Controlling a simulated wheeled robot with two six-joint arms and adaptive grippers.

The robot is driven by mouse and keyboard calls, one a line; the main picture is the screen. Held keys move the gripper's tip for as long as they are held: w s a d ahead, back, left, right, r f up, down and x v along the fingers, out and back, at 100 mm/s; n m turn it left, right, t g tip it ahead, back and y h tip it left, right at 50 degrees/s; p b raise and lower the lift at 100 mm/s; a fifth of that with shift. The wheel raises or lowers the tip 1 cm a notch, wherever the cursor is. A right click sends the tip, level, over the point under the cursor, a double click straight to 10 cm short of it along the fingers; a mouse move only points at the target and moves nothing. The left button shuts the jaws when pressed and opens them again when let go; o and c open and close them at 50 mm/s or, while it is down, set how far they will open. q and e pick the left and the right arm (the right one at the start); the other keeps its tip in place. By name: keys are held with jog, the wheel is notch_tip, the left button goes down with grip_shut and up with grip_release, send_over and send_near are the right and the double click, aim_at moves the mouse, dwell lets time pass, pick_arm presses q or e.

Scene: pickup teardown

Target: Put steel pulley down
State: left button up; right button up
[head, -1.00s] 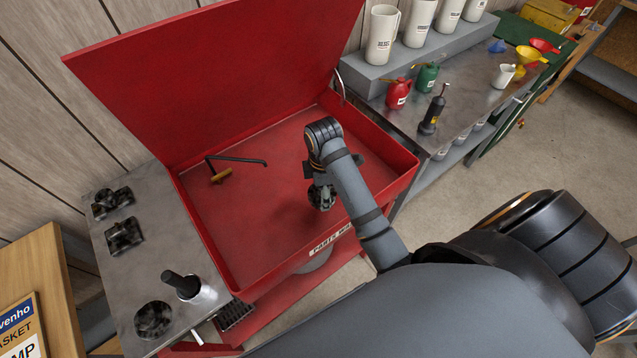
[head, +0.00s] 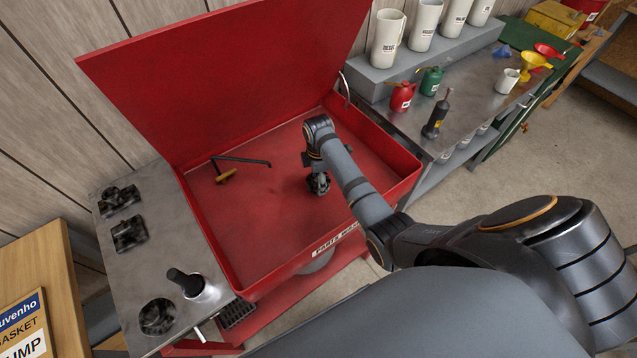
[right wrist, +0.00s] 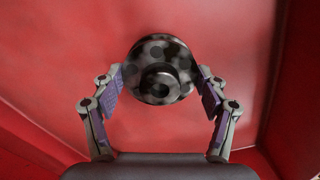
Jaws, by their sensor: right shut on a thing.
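The steel pulley (right wrist: 160,70) is a round, stepped piece, grey with black grimy patches. It sits between the two fingers of my right gripper (right wrist: 160,84), which press on its left and right sides in the right wrist view. In the head view my right gripper (head: 318,183) points down inside the red parts washer (head: 280,225), right of its middle. The pulley is hard to tell from the dark gripper there, and I cannot tell whether it touches the basin floor. My left gripper is not in view.
A tap-like spout (head: 240,160) with a wooden handle stands at the basin's back left. Grimy parts (head: 130,233) lie on the steel side table (head: 190,260) at left. Oil cans (head: 402,97) stand on the bench at right. The basin's left and middle floor is clear.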

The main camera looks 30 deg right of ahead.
jog(key=shift+w+d+f, duration=0.2)
jog(key=shift+w+f, duration=0.25)
jog(key=shift+f, duration=1.6)
jog(key=shift+f, duration=0.15)
jog(key=o, duration=1.5)
jog(key=shift+s, duration=0.1)
jog(key=shift+o, duration=0.2)
jog(key=shift+r, duration=0.3)
notch_tip(320, 180, up, 12)
jog(key=shift+f+b, duration=0.1)
jog(key=shift+b, duration=0.25)
